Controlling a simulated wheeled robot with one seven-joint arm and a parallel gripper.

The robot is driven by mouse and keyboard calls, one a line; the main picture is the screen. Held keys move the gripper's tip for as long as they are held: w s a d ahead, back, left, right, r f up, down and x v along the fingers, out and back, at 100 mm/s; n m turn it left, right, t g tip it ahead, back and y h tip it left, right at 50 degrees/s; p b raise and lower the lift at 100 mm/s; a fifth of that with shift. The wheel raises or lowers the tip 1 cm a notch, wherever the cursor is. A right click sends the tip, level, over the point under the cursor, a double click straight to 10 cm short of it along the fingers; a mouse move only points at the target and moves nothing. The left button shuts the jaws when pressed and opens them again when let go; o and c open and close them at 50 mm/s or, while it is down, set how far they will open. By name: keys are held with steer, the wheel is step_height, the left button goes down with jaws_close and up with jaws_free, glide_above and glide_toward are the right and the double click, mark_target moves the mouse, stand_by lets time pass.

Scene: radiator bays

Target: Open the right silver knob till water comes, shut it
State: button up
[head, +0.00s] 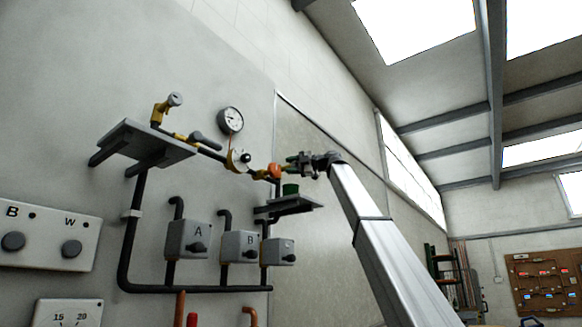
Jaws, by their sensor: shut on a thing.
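My gripper (290,163) is at the right end of the pipe run, reaching in from the right. It is shut at the orange fitting (274,172), where the right knob is hidden by its fingers. I take it to hold that knob. Another silver knob (175,99) sits on a brass valve (160,113) at the left end, apart from my gripper. A small green cup (290,189) stands below my gripper on a dark shelf (295,206). I cannot make out any water.
A round gauge (230,120) and a brass fitting with a white face (238,160) are left of my gripper. A bracket shelf (140,140) is under the left valve. Grey boxes (188,240) and dark pipes (200,289) are below. Free room lies to the right.

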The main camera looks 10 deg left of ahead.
stand_by(0.4)
steer(key=o, duration=0.9)
steer(key=shift+c, duration=0.2)
steer(key=d, duration=1)
steer(key=shift+d, duration=0.4)
